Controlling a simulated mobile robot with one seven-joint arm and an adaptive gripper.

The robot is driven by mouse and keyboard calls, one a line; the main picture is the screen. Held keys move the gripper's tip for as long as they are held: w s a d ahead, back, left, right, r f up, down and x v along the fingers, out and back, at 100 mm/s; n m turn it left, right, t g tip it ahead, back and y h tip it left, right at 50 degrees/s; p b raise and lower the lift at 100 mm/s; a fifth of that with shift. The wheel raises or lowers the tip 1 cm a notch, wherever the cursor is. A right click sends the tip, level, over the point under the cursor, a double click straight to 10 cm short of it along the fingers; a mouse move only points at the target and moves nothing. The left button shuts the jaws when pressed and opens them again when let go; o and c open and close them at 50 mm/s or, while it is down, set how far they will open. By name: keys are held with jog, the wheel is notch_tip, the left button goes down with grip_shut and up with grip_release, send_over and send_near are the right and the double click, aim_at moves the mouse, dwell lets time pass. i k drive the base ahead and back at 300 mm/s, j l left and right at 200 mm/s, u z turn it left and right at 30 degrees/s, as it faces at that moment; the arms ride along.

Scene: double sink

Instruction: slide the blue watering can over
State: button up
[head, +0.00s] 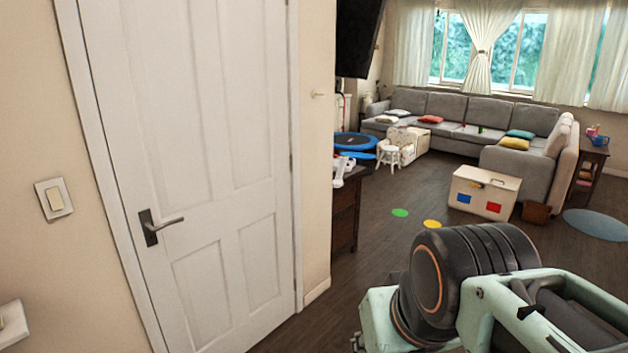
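I cannot make out a blue watering can for certain. A small blue object (600,140) stands on the dark side table at the far right, beside a pinkish one; it is too small to identify. Another flat blue shape (358,155) shows just beyond the dark cabinet near the middle. My arm fills the lower right, with mint-green and black links. The fingers of my gripper are not in view, so whether they hold anything is not shown.
A closed white door (200,170) fills the left. A dark wooden cabinet (345,212) juts out past the wall's edge. Beyond are a white toy box (484,193), a grey sectional sofa (466,108) and a dark side table (588,168). Dark floor is open between.

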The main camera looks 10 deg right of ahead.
aim_at(599, 140)
jog(key=i+l+z, duration=0.1)
jog(key=i+z, duration=0.65)
jog(key=z, duration=0.25)
jog(key=i+z, duration=0.3)
jog(key=i, duration=0.2)
jog(key=i+z, duration=0.25)
jog(key=i, duration=3.9)
jog(key=i+z, duration=0.3)
jog(key=i, duration=0.85)
jog(key=i+z, duration=0.25)
jog(key=i, duration=0.3)
jog(key=i+j+z, duration=0.1)
jog(key=i+z, duration=0.15)
jog(key=i, duration=0.3)
jog(key=i+z, duration=0.3)
jog(key=i, duration=0.85)
